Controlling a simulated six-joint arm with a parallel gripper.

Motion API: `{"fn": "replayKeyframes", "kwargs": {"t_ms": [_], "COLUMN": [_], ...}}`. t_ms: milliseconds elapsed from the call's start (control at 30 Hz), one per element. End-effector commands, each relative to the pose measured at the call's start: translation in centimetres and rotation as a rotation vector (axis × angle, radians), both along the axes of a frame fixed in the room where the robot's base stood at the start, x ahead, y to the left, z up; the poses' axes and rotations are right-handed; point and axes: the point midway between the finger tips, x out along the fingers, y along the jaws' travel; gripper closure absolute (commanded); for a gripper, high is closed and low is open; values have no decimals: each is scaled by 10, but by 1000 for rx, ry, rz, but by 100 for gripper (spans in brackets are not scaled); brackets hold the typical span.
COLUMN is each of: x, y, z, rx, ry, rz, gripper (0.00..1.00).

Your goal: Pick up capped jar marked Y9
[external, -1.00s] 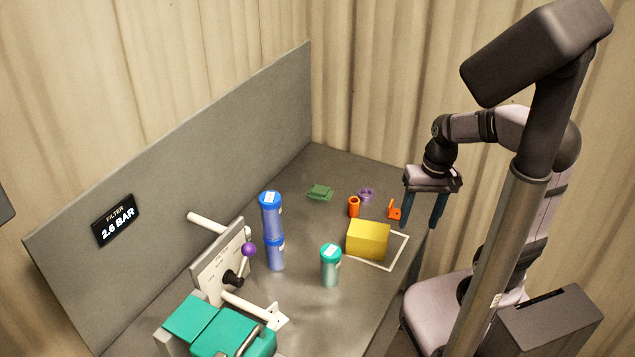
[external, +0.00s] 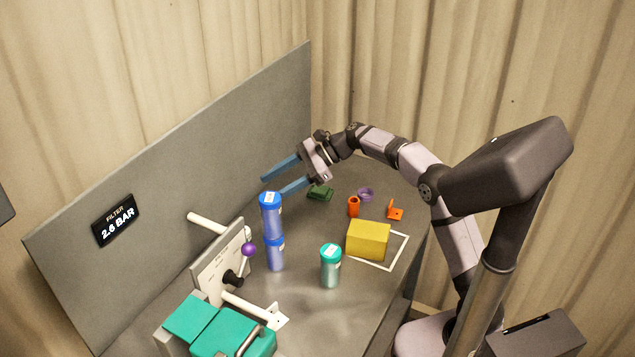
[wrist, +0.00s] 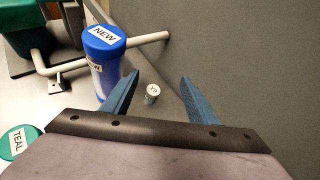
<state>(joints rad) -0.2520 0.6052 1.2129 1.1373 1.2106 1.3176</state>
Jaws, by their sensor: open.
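A small pale capped jar (wrist: 152,93) stands near the grey back panel in the wrist view, appearing between my finger tips and beyond them. Its cap carries a tiny mark that is too small to read for certain. I do not make it out in the external view. My gripper (external: 272,186) is open and empty, reaching left over the back of the bench, just above and behind the tall blue stack. The wrist view shows both blue fingers (wrist: 160,76) spread apart, with nothing between them in contact.
Two stacked blue containers (external: 272,214), labelled NEW, stand close to my left finger in the wrist view. A teal-capped jar (external: 331,268), yellow block (external: 368,240), orange cylinder (external: 353,207) and green piece (external: 320,194) lie rightward. A white pipe (external: 208,224) runs near the back panel (external: 180,180).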

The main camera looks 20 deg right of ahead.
Motion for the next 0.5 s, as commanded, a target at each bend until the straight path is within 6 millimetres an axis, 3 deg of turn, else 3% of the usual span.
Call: {"fn": "replayKeyframes", "kwargs": {"t_ms": [333, 500], "x": [12, 11], "y": [36, 34], "z": [-2, -40], "rx": [144, 139], "ry": [151, 151], "rz": [-34, -35], "gripper": [47, 47]}}
